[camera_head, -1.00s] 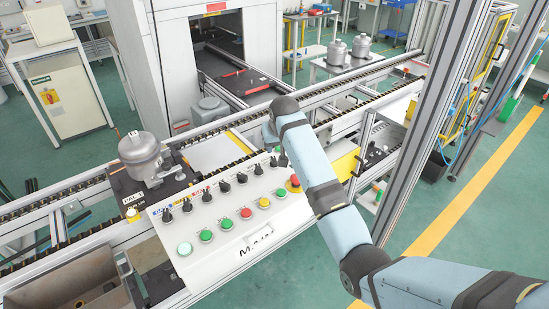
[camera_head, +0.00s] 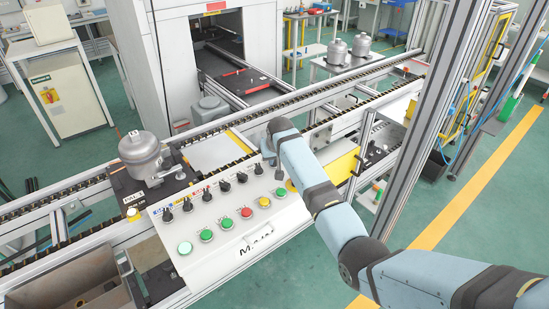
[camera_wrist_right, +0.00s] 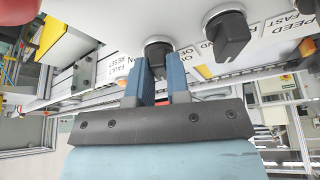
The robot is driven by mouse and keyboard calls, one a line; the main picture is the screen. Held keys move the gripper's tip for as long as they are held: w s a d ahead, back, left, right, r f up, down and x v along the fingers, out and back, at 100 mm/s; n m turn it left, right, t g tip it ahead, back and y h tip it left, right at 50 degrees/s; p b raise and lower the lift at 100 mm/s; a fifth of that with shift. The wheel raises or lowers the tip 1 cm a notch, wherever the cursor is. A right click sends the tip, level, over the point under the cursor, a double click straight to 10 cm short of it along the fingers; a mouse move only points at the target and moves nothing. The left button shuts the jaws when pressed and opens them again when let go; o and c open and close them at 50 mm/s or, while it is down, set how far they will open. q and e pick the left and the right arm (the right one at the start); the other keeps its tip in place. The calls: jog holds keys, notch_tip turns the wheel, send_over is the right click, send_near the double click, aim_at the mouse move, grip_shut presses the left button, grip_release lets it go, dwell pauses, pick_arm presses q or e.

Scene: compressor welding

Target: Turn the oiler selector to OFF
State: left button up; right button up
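The control panel (camera_head: 285,222) is a white sloped box with a row of black selector knobs along its upper edge, among them one knob (camera_head: 241,178). No oiler label is readable, so I cannot tell which knob is the oiler selector. My right gripper (camera_head: 268,160) is at the right end of this row and hides part of it. In the right wrist view its two blue fingers (camera_wrist_right: 160,75) stand apart, around a black knob (camera_wrist_right: 158,55). I cannot tell whether they touch it. Another black knob (camera_wrist_right: 228,38) is to the right. My left gripper is not in view.
Green, red and yellow push buttons (camera_head: 246,213) line the panel's lower row, close under the knobs. A grey compressor (camera_head: 140,152) stands on the conveyor left of the panel. A metal frame post (camera_head: 410,125) rises right of my right arm. Floor is free in front.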

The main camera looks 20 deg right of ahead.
grip_shut()
jog(key=shift+d+r+n+y+p, duration=0.15)
jog(key=shift+n+y+p, duration=0.15)
jog(key=shift+n+p, duration=0.55)
jog(key=shift+n+y+p, duration=0.3)
jog(key=shift+n+p, duration=0.35)
jog(key=shift+p, duration=0.2)
jog(key=shift+n+y+p, duration=0.3)
jog(key=shift+n+p, duration=0.1)
jog(key=shift+n, duration=0.4)
jog(key=shift+d+n+g+y, duration=0.1)
jog(key=shift+n+g+y, duration=0.3)
jog(key=shift+n, duration=0.7)
jog(key=shift+w+n+y, duration=0.1)
jog(key=shift+n+y, duration=0.2)
jog(key=shift+n, duration=0.6)
